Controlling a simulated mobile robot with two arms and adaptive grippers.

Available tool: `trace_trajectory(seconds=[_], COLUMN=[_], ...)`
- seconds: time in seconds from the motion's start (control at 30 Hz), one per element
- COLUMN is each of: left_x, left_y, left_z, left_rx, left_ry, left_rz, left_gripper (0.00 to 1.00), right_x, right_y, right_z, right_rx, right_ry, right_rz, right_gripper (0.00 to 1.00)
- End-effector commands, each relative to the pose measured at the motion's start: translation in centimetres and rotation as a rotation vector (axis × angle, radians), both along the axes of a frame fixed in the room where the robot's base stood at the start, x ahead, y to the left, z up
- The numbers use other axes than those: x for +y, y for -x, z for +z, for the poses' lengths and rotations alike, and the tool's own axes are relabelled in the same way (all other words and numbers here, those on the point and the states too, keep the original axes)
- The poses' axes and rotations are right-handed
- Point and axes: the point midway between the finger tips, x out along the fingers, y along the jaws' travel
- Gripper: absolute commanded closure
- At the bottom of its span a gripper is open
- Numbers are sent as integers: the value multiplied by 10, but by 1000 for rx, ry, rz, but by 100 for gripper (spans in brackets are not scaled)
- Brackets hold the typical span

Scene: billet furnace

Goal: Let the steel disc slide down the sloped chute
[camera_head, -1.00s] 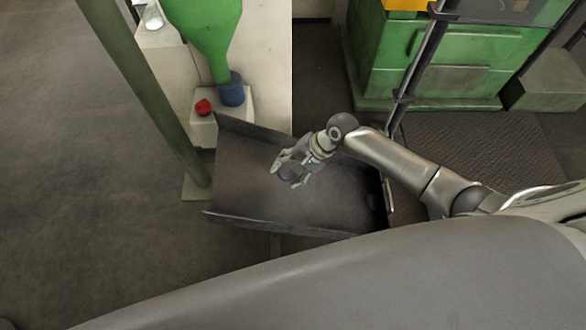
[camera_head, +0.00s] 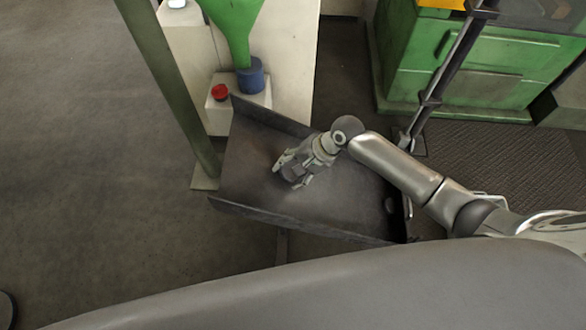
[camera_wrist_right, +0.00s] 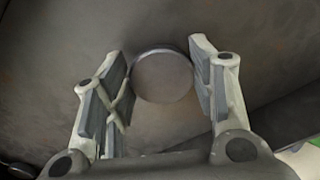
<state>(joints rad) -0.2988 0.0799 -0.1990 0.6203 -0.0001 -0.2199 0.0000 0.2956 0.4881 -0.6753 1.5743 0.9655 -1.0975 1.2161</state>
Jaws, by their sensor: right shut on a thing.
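The sloped chute (camera_head: 250,165) is a dark metal tray with raised side walls, in the middle of the head view. My right gripper (camera_head: 286,172) is over the chute's floor. It is shut on the steel disc (camera_wrist_right: 163,76), a flat round dark-grey piece between its two fingers in the right wrist view. In the head view the disc is small and dark between the fingers. I cannot tell whether the disc touches the chute floor. My left gripper is not in view.
A green funnel shape with a blue end (camera_head: 250,75) and a red button (camera_head: 219,92) stand behind the chute. A green post (camera_head: 170,90) rises at its left. A green cabinet (camera_head: 490,70) is at the back right. Open floor lies at the left.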

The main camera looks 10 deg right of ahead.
Motion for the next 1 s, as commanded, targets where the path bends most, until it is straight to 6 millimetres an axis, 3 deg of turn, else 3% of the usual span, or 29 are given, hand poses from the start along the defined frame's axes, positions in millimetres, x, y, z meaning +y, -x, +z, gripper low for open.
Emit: trace_trajectory(seconds=[0.1,0.13,0.3,0.7,1.0], left_x=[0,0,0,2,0], left_y=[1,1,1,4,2], left_z=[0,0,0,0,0], left_rx=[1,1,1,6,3], left_ry=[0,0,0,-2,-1], left_rz=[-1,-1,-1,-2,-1], left_gripper=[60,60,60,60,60], right_x=[1,1,0,-2,-26], right_y=[-1,-1,-1,0,7], right_z=[2,2,1,2,40], right_rx=[-2,-2,-3,0,-3], right_ry=[-2,-2,-1,1,3], right_rz=[0,0,0,0,0], right_gripper=[85,47,25,23,23])
